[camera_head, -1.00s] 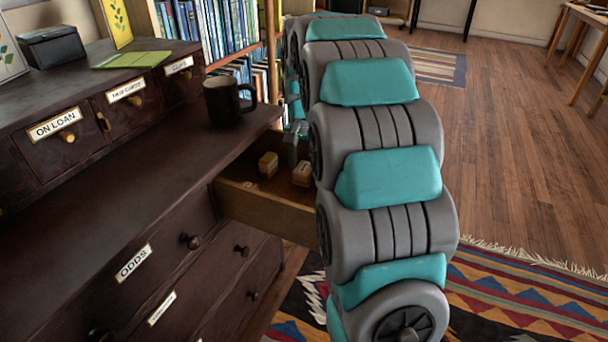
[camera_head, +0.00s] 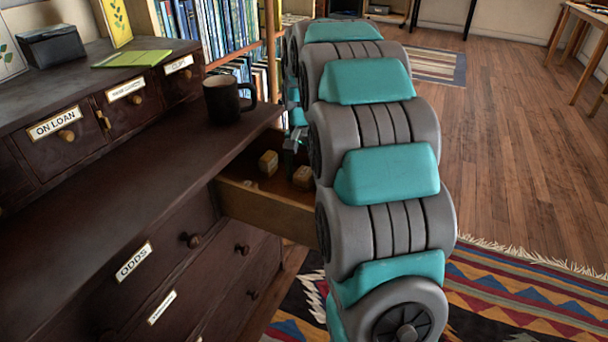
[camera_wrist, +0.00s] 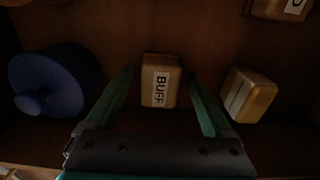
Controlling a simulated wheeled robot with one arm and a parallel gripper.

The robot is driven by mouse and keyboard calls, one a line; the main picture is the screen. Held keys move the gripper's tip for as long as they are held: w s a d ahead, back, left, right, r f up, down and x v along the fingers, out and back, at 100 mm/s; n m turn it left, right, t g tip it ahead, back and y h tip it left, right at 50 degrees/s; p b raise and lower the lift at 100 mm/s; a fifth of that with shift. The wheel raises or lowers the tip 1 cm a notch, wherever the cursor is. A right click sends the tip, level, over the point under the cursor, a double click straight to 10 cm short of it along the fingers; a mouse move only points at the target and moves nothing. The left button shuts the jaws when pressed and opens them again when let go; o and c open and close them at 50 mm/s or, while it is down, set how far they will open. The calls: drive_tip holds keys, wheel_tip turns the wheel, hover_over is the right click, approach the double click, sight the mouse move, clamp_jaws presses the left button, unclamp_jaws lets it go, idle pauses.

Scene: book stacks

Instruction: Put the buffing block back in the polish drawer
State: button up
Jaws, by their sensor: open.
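The buffing block (camera_wrist: 158,88) is a small tan wooden block with a white label reading BUFF. In the wrist view it lies on a brown wooden floor. My gripper (camera_wrist: 160,74) is open, its two green fingers on either side of the block, with a gap at each side. In the head view an open drawer (camera_head: 265,207) juts from the dark cabinet, with small blocks inside. My gripper (camera_head: 294,146) is over this drawer, partly hidden by my arm. I cannot read a label on the open drawer's front.
In the wrist view a blue lidded jar (camera_wrist: 50,82) stands left, a second tan block (camera_wrist: 248,95) right, and another labelled block (camera_wrist: 278,8) at the top right. A dark mug (camera_head: 226,101) stands on the cabinet top near the open drawer.

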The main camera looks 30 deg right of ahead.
sight(304, 173)
wheel_tip(304, 173, up, 12)
drive_tip(key=shift+r, duration=0.15)
idle(0.4)
